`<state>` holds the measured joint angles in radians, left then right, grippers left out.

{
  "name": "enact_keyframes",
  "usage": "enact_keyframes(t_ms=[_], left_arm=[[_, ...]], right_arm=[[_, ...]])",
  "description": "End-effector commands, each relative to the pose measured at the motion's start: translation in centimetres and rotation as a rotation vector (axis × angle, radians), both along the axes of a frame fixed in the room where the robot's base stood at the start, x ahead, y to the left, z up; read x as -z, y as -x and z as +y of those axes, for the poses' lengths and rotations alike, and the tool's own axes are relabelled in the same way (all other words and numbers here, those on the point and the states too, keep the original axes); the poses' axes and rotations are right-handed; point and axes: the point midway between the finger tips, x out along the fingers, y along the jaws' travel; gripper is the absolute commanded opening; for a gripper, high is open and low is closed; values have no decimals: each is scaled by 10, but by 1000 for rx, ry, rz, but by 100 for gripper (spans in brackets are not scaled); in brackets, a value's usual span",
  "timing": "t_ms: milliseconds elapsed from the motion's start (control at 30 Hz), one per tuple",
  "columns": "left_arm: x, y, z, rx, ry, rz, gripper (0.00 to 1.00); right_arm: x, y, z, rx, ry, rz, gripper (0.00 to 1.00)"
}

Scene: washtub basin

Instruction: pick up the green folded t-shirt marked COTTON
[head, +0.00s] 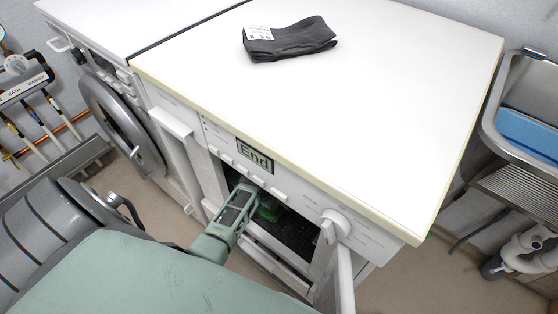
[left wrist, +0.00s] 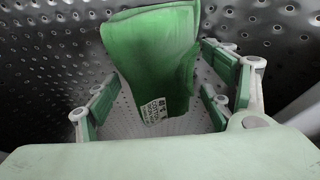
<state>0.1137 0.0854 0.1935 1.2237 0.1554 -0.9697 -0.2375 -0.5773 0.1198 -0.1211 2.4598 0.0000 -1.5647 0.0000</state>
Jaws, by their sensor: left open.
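The green folded t-shirt (left wrist: 155,60) is in the perforated metal drum in the left wrist view. A small white printed label (left wrist: 153,111) is on its lower part; its print is too small to read surely. My left gripper (left wrist: 158,90) is open, with green-padded fingers on either side of the shirt. I cannot tell whether they touch it. In the head view my left gripper (head: 242,203) reaches into the machine's front opening, and a bit of green (head: 269,209) shows beside it, mostly hidden. My right gripper is not in view.
The front-loading machine (head: 310,215) has an "End" display, a white top (head: 400,90) and an open door (head: 340,275). A dark folded cloth (head: 290,42) lies on top. Another machine with a round door (head: 120,125) stands left; a metal sink (head: 500,130) stands right.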

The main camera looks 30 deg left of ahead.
Motion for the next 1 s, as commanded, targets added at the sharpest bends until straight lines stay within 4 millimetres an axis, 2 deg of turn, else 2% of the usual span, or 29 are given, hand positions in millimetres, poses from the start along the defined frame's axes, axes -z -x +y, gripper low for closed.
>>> enact_keyframes(t_ms=[267, 733, 1000], left_arm=[[1, -1, 0, 0, 0, -1, 75], [1, -1, 0, 0, 0, -1, 35], [0, -1, 0, 0, 0, -2, 35]], right_arm=[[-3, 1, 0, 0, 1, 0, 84], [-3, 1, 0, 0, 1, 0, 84], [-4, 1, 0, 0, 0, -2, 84]])
